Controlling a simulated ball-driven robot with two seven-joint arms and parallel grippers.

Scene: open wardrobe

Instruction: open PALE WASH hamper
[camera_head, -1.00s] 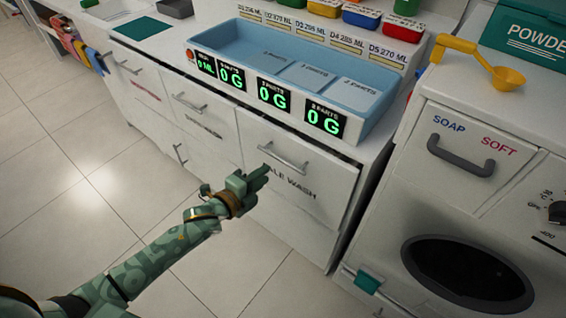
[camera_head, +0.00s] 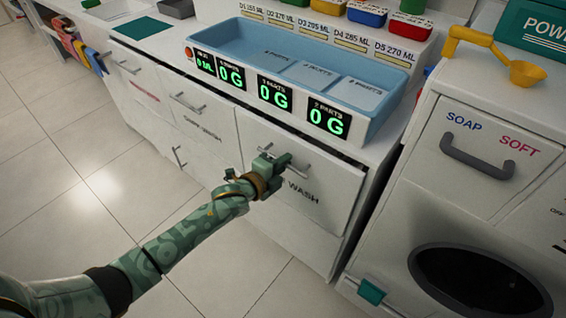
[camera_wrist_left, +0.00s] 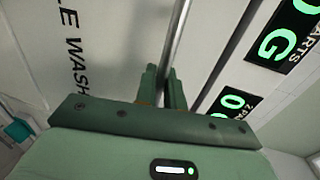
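The PALE WASH hamper (camera_head: 325,222) is a white front in the counter, right of the other fronts, and it looks closed. Its lettering is partly hidden by my left gripper. Its grey bar handle (camera_head: 298,168) runs across the upper part. My right gripper is not in view.
A blue tray (camera_head: 232,52) with number displays sits on the counter above. The washing machine (camera_head: 395,215) with a soap drawer handle (camera_head: 476,160) stands at right. A yellow scoop (camera_head: 527,74) lies on it. The tiled floor (camera_head: 60,205) at left is clear.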

